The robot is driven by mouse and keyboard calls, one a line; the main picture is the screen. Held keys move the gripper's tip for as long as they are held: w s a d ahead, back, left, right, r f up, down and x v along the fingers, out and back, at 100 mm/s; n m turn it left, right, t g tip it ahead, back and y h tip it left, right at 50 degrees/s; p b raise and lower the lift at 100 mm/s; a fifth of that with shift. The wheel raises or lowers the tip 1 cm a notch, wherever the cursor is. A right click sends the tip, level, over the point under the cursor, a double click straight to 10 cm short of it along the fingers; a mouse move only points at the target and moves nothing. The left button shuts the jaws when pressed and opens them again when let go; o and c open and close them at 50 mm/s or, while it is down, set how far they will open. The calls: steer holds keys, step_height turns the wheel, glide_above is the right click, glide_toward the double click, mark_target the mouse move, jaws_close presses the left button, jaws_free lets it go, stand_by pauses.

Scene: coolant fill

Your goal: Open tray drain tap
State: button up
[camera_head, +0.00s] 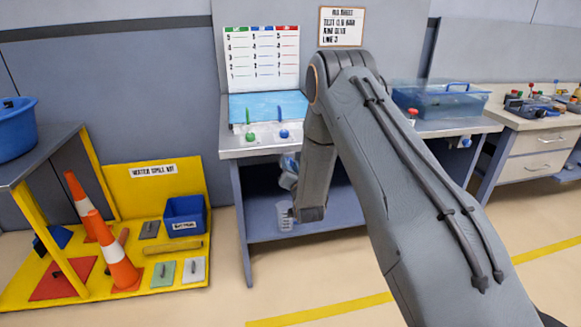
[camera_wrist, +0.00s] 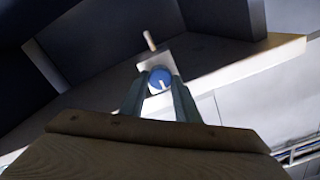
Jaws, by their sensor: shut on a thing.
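In the wrist view, a round blue tap knob (camera_wrist: 160,77) with a pale mark sits between the two grey-green fingers of my gripper (camera_wrist: 158,88). The fingers are shut on it. Behind it is a pale block (camera_wrist: 156,58) with a thin light rod (camera_wrist: 150,40) sticking up, beside a pale edge or ledge. In the head view my arm hides the gripper's fingers and the held knob. I cannot tell the tap's exact turn.
A workbench (camera_head: 262,149) carries green (camera_head: 250,137) and blue (camera_head: 284,134) knobs. A clear blue tank (camera_head: 440,103) stands to the right of my arm. A clear beaker (camera_head: 284,215) is on the lower shelf. Traffic cones (camera_head: 114,250) stand at left; the floor in front is clear.

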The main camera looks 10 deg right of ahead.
steer(key=shift+n, duration=0.3)
steer(key=shift+a+f+n+b, duration=0.1)
steer(key=shift+n+b, duration=0.95)
steer(key=shift+n, duration=2.5)
steer(key=shift+a+n+b, duration=0.1)
steer(key=shift+n+b, duration=0.9)
steer(key=shift+n, duration=2.85)
steer(key=o, duration=1)
steer(key=shift+o, duration=0.2)
steer(key=s, duration=0.8)
steer(key=shift+b, duration=0.4)
